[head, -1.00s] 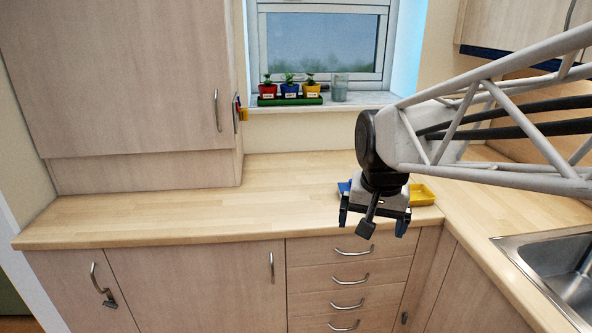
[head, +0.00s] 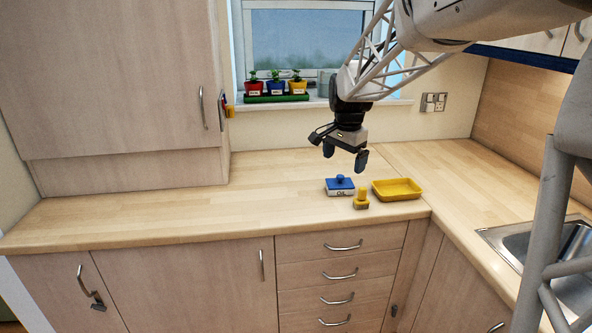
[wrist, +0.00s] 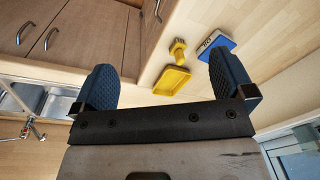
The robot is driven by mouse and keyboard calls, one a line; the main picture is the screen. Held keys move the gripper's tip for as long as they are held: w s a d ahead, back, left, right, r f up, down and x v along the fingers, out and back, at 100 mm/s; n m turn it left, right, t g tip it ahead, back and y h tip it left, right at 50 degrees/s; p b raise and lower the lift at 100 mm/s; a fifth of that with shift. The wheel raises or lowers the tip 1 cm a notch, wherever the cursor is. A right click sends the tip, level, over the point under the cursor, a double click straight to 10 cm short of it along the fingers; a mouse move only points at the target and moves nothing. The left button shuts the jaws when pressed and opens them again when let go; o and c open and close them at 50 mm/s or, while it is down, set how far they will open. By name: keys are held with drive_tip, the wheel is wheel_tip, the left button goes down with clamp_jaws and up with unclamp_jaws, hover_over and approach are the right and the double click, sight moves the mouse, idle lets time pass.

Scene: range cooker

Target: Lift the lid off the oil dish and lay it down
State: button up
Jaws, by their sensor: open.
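The oil dish (head: 340,192) is a small white box labelled OIL, standing on the wooden counter. Its blue lid (head: 342,181) with a round knob sits on top of it. My gripper (head: 345,155) is open and empty, above and slightly behind the dish in the head view, apart from the lid. In the wrist view the dish (wrist: 214,40) shows at the upper right, beyond my spread dark blue fingers (wrist: 165,84).
A yellow tray (head: 397,189) stands right of the dish, and a small yellow object (head: 361,199) stands in front of it. The sink (head: 570,250) is at the right. Potted plants (head: 276,84) line the windowsill. The counter left of the dish is clear.

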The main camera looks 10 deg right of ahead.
drive_tip(key=w+d+f+m, duration=0.2)
drive_tip(key=w+f, duration=0.1)
drive_tip(key=w, duration=0.3)
drive_tip(key=w+d+f+m, duration=0.2)
drive_tip(key=w, duration=0.5)
drive_tip(key=m+g, duration=0.1)
drive_tip(key=m, duration=0.3)
hover_over(342, 176)
wheel_tip(342, 176, down, 9)
drive_tip(key=shift+w+r, duration=0.1)
drive_tip(key=shift+r, duration=0.05)
drive_tip(key=shift+f, duration=1.35)
drive_tip(key=shift+d+f, duration=0.1)
drive_tip(key=shift+f, duration=2.5)
drive_tip(key=c, duration=0.8)
